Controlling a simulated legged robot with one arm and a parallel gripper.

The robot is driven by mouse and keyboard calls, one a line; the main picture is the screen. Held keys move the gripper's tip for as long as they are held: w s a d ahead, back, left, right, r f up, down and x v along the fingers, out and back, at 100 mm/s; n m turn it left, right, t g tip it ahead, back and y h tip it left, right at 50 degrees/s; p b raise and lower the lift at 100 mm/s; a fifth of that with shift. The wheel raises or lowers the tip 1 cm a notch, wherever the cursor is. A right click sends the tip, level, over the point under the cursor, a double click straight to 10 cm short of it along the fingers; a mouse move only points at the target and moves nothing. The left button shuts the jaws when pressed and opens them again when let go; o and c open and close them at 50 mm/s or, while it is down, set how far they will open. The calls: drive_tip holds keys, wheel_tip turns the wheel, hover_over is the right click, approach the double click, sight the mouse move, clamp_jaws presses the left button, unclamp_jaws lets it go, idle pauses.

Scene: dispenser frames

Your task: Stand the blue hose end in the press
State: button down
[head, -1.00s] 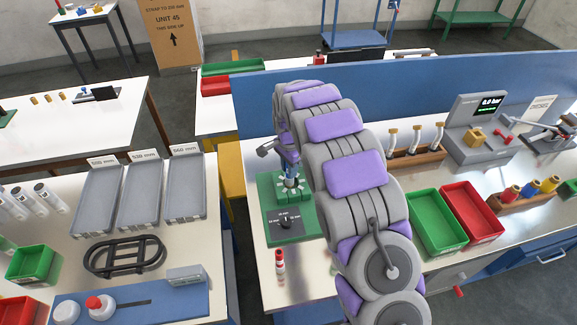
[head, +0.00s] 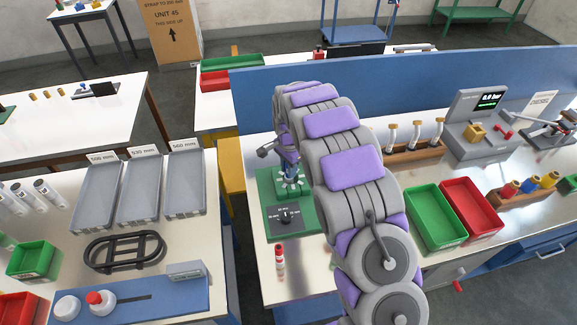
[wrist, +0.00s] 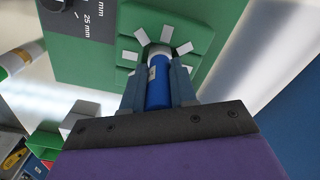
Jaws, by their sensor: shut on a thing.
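The press is a green block (head: 270,187) with a dial on its front and a ring of pale jaws on top. It also shows in the wrist view (wrist: 215,15), with its pale jaws fanned around an opening. The blue hose end (wrist: 158,88) is a blue cylinder with a silvery far end. My gripper (wrist: 158,92) is shut on it, one finger on each side. The far end is at the opening, among the jaws; how deep it sits I cannot tell. In the head view my gripper (head: 289,165) is just above the press, and hides most of the hose end.
A red-and-white piece (head: 280,260) stands in front of the press. Green (head: 412,222) and red (head: 447,212) bins lie to the right, with a wooden rack (head: 415,153) of hose pieces behind. A blue panel (head: 400,90) backs the bench.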

drive_tip(key=shift+f, duration=0.4)
drive_tip(key=c, duration=0.8)
unclamp_jaws()
wheel_tip(320, 180, up, 17)
drive_tip(key=p, duration=0.1)
drive_tip(key=shift+r+p, duration=0.15)
drive_tip(key=shift+p, duration=0.25)
